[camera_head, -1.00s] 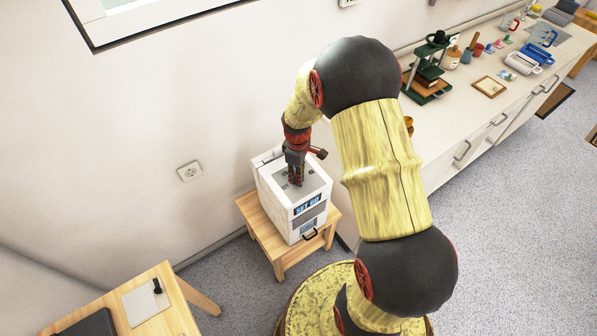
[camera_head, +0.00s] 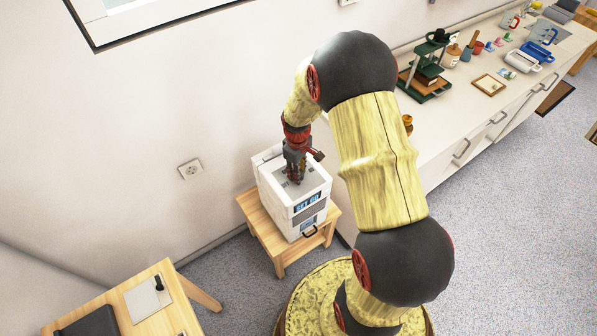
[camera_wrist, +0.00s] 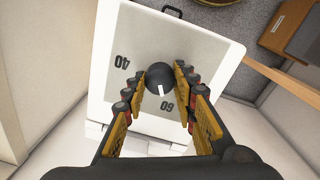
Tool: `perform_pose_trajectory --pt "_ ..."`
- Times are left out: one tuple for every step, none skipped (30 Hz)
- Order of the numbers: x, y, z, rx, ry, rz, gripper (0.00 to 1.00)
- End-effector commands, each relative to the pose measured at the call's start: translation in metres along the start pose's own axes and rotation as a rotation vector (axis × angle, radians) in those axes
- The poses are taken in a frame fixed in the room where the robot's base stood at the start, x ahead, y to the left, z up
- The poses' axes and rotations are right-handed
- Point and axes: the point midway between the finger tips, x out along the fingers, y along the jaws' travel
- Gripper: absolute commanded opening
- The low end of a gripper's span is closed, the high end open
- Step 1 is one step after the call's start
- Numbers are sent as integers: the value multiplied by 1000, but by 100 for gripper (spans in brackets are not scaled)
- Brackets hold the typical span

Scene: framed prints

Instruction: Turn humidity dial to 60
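The humidity dial (camera_wrist: 159,77) is a round black knob with a white mark, on top of a white box (camera_head: 268,185). In the wrist view the mark points toward the printed 60 (camera_wrist: 167,106), very slightly to its left. The printed 40 (camera_wrist: 122,62) lies to the left. My gripper (camera_wrist: 160,73) points down over the box top, with one finger on each side of the dial and small gaps showing; it looks open. In the head view my gripper (camera_head: 296,180) hides the dial. The front display (camera_head: 307,202) reads SET and what looks like 60, blurred.
The box stands on a small wooden stool (camera_head: 264,232) by the wall. A long counter (camera_head: 450,125) with several lab items is at right. A wooden table (camera_head: 160,310) is at lower left. A wall socket (camera_head: 190,170) is left of the box.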

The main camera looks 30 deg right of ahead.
Motion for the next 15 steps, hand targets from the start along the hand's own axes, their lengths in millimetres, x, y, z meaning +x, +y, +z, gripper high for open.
perform_pose_trajectory --pt "0 0 0 0 0 0 30" --pt "0 0 0 0 0 0 32" --pt "0 0 0 0 0 0 34" --pt "0 0 0 0 0 0 36" --pt "0 0 0 0 0 0 38" --pt "0 0 0 0 0 0 40" --pt "0 0 0 -1 0 0 42" --pt "0 0 0 -1 0 0 43" --pt "0 0 0 -1 0 0 46" --pt "0 0 0 -1 0 0 46" --pt "0 0 0 -1 0 0 46" --pt "0 0 0 -1 0 0 46" --pt "0 0 0 -1 0 0 46" --pt "0 0 0 -1 0 0 46" --pt "0 0 0 -1 0 0 46"
